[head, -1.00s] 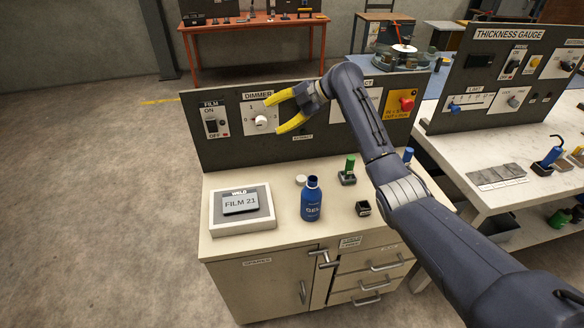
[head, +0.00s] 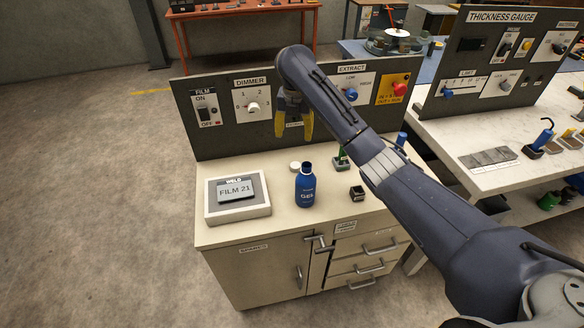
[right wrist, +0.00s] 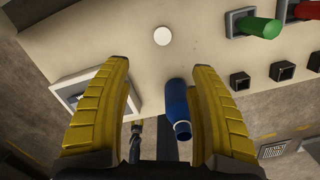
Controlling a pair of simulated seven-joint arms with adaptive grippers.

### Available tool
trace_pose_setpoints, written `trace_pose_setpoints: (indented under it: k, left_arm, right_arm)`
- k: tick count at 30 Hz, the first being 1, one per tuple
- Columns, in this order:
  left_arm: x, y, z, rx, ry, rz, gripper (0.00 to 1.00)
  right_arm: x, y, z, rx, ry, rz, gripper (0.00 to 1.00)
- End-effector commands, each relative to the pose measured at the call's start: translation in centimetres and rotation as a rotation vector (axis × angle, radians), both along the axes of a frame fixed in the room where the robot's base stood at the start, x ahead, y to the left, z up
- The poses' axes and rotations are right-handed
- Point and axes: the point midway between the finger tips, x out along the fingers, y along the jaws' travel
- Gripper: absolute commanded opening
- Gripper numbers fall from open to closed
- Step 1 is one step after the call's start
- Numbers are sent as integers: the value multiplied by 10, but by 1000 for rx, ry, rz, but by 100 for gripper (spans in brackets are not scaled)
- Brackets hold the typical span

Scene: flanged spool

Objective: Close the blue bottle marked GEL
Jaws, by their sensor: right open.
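The blue bottle (head: 306,189) marked GEL stands upright on the cabinet top, with no cap seen on its neck. A round white cap (head: 295,166) lies on the top just behind it. My right gripper (head: 294,135) is open and points down above and behind the bottle, near the dimmer panel. In the right wrist view, the cap (right wrist: 162,35) shows beyond the yellow fingertips, between their lines. There the bottle (right wrist: 177,104) shows beside the right-hand finger, which may hide part of it. I cannot tell its distance from that finger. My left gripper is not in view.
A white box with a FILM 21 display (head: 237,198) stands left of the bottle. A green-handled piece in a dark holder (head: 341,162) and a small black socket (head: 357,192) are to the right. The control panel (head: 225,134) rises behind.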

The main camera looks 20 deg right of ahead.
Motion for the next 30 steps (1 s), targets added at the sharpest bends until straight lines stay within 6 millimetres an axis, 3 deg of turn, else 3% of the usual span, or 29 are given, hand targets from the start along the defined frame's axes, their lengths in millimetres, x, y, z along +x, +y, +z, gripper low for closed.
trace_pose_setpoints:
  k: [16, 30]
  left_arm:
    - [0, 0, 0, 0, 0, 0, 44]
    - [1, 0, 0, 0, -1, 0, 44]
  right_arm:
    - [1, -4, 1, -23, -9, 8, 61]
    - [6, -4, -40, -19, -9, 8, 61]
